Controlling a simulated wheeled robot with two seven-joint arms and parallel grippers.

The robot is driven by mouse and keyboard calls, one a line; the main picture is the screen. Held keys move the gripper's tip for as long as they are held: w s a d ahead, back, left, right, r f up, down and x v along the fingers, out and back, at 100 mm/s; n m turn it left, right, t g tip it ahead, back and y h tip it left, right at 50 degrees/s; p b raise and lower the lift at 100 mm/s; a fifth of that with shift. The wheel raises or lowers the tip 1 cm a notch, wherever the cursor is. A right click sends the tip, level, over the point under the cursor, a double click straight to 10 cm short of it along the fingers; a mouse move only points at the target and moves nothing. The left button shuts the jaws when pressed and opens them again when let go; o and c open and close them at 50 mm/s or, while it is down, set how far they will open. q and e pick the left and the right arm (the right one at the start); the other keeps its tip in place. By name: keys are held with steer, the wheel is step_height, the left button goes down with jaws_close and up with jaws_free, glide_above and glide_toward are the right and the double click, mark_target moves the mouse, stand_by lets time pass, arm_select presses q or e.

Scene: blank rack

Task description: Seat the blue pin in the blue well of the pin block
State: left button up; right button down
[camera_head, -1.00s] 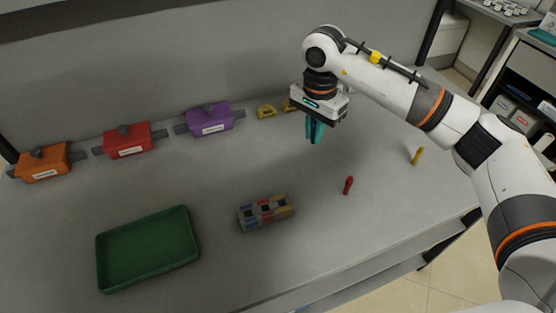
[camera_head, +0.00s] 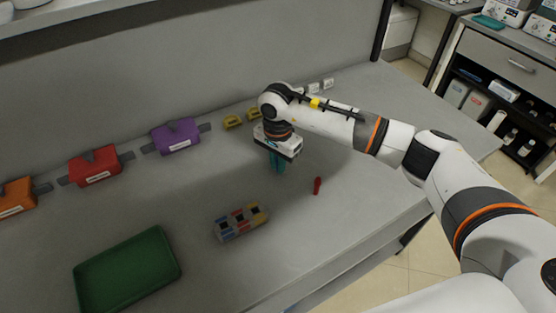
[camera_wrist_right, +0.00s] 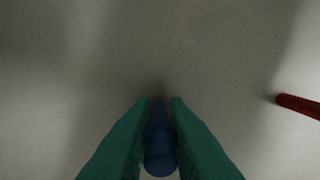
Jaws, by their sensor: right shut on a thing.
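My right gripper (camera_head: 277,167) is above the table, behind and to the right of the pin block. In the right wrist view its teal fingers (camera_wrist_right: 160,125) are shut on the blue pin (camera_wrist_right: 160,150), which shows between them. In the head view the blue pin cannot be made out. The pin block (camera_head: 240,222) stands on the table with blue, red and yellow parts and dark wells on top. The blue part (camera_head: 223,228) is at its left end. My left gripper is not in view.
A red pin (camera_head: 317,186) stands right of the block and shows in the right wrist view (camera_wrist_right: 300,105). A green tray (camera_head: 128,272) lies at the front left. Orange (camera_head: 15,198), red (camera_head: 95,165) and purple (camera_head: 175,136) boxes and yellow pieces (camera_head: 233,121) line the back.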

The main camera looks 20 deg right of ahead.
steer(key=shift+f, duration=0.15)
steer(key=c, duration=1.4)
jaws_free()
steer(key=shift+r, duration=0.35)
step_height(320, 180, up, 11)
steer(key=b, duration=0.3)
steer(key=shift+a+f, duration=0.1)
steer(key=shift+f, duration=0.1)
steer(key=shift+r, duration=0.55)
